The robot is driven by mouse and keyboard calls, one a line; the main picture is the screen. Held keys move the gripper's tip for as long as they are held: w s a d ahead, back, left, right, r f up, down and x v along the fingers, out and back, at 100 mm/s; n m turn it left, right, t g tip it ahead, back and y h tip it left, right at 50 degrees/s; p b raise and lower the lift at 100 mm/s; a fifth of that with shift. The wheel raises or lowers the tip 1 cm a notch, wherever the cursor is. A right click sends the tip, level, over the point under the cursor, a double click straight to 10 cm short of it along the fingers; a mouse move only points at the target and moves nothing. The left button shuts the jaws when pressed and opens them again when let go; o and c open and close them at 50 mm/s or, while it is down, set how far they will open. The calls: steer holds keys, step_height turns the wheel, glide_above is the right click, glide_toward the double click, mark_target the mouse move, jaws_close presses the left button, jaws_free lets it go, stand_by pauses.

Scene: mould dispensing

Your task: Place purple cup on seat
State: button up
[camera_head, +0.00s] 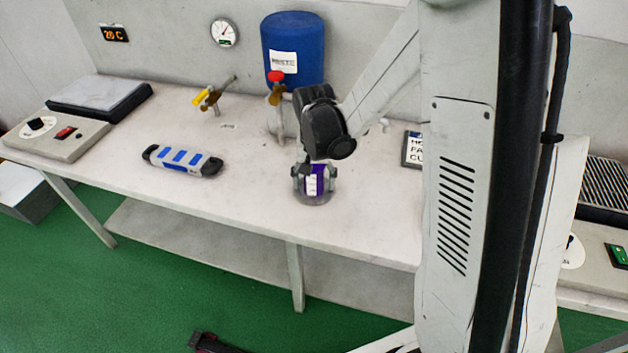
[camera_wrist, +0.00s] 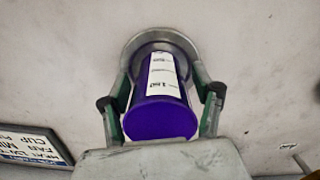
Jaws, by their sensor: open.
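The purple cup (camera_head: 321,180), with a white label, stands on a round grey seat (camera_head: 312,199) on the white table, below the taps. In the wrist view the purple cup (camera_wrist: 160,113) lies between the two fingers of my gripper (camera_wrist: 160,112), with the rim of the round seat (camera_wrist: 133,44) around its far end. My gripper (camera_head: 315,172) is open, with one finger on each side of the cup. I cannot tell whether the fingers touch it.
A blue barrel (camera_head: 292,45) and a red-handled tap (camera_head: 277,86) stand behind. A yellow-handled tap (camera_head: 207,97) and a grey-blue device (camera_head: 182,161) are to the left. A sign (camera_head: 412,149) stands to the right. The table front is clear.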

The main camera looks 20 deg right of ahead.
step_height(320, 180, up, 12)
steer(key=p, duration=0.2)
steer(key=s+r+n+t, duration=0.2)
steer(key=s+r, duration=0.3)
steer(key=s, duration=0.4)
steer(key=s+r+n+t, duration=0.2)
steer(key=s+r+t, duration=0.3)
steer(key=s, duration=0.4)
steer(key=shift+s+r, duration=0.15)
steer(key=shift+s, duration=0.05)
stand_by(1.0)
